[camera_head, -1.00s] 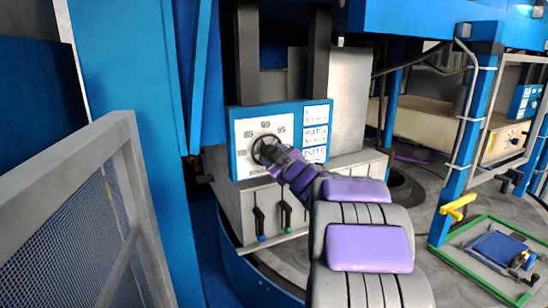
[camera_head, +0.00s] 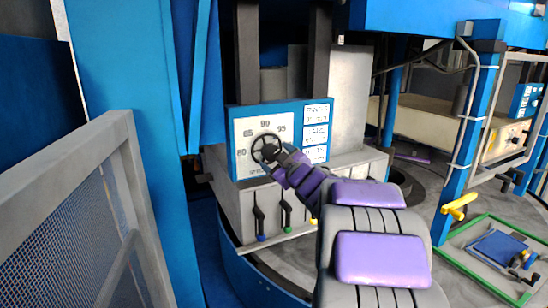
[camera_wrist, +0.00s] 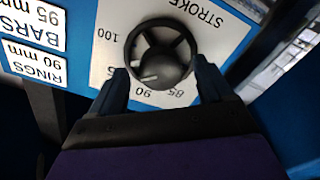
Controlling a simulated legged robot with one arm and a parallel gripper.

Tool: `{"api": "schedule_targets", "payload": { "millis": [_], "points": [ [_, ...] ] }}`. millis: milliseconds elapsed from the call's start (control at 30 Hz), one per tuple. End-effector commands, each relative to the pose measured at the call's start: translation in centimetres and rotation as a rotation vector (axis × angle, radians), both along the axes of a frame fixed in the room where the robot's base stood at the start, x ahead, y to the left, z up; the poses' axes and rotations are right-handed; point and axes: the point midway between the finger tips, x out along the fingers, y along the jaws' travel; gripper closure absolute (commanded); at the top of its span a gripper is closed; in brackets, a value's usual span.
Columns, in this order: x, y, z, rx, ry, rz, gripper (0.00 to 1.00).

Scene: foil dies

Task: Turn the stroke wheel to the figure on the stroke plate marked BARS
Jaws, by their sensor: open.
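The black spoked stroke wheel (camera_head: 266,148) sits on a white dial with figures 80 to 95, set in a blue panel. In the wrist view the wheel (camera_wrist: 160,55) is upside down, with 100 at left and 90 and 85 below. The stroke plate (camera_head: 316,133) right of the dial reads BARS (camera_wrist: 30,30) 95 mm and RINGS 90 mm in the wrist view. My gripper (camera_wrist: 162,72) is open, one finger on each side of the wheel's near part; contact is unclear.
Levers (camera_head: 286,213) hang below the panel. A grey mesh guard (camera_head: 80,225) stands at left beside a blue column (camera_head: 120,80).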

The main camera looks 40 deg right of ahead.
Motion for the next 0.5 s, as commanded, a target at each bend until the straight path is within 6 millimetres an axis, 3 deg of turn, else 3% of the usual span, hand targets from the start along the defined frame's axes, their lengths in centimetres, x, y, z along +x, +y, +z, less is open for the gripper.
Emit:
{"api": "schedule_targets", "payload": {
  "millis": [500],
  "points": [
    [-10.3,2.0,-0.2,0.004,0.004,-0.007,0.20]
  ]
}}
